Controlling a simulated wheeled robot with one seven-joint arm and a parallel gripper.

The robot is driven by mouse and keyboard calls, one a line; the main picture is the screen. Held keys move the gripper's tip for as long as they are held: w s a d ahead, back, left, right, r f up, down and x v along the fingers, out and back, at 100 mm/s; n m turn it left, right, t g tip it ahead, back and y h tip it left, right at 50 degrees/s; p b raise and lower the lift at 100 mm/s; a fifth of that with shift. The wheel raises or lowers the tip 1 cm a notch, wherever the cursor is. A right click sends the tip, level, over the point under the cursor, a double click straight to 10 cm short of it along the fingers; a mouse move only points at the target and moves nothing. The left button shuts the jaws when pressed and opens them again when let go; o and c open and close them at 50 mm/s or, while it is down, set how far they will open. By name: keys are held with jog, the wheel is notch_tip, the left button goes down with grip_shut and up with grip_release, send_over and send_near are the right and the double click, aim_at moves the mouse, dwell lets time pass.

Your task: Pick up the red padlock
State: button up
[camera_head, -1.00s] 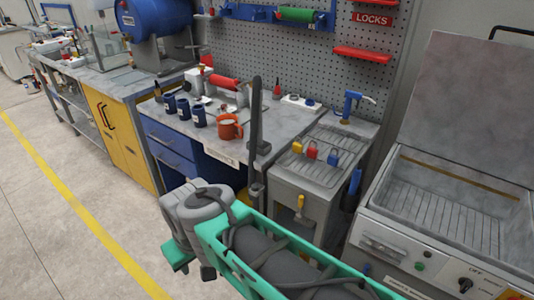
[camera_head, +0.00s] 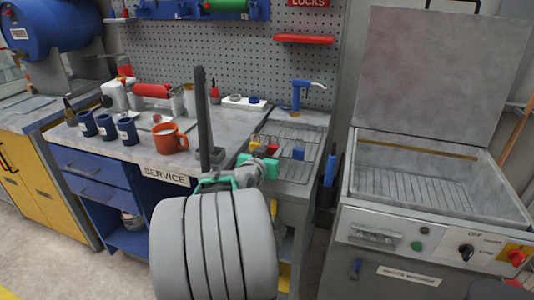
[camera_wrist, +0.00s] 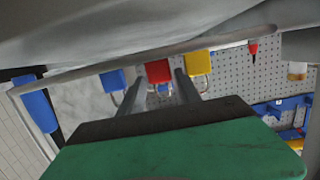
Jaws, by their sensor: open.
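The red padlock (camera_head: 271,147) is on the drain-board counter, between the yellow padlock (camera_head: 254,146) and the blue padlock (camera_head: 298,153). My gripper (camera_head: 262,166) is in front of the padlocks in the head view and partly covers them. In the wrist view the red padlock (camera_wrist: 158,71) shows between the two grey fingers of my gripper (camera_wrist: 162,80), which are apart and empty. There the yellow padlock (camera_wrist: 198,63) is just right of the right finger, and the blue padlock (camera_wrist: 113,80) is left of the left finger. I cannot tell how far the fingertips are from the red padlock.
A dark upright post (camera_head: 201,120) stands left of the padlocks. An orange mug (camera_head: 170,138) and several dark blue cups (camera_head: 107,127) stand on the workbench. A blue tap (camera_head: 300,92) rises behind the padlocks. An open metal washer (camera_head: 430,190) stands to the right.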

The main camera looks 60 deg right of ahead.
aim_at(276, 145)
jog(key=x, duration=0.6)
jog(key=shift+d, duration=0.4)
jog(key=shift+c, duration=0.2)
grip_shut()
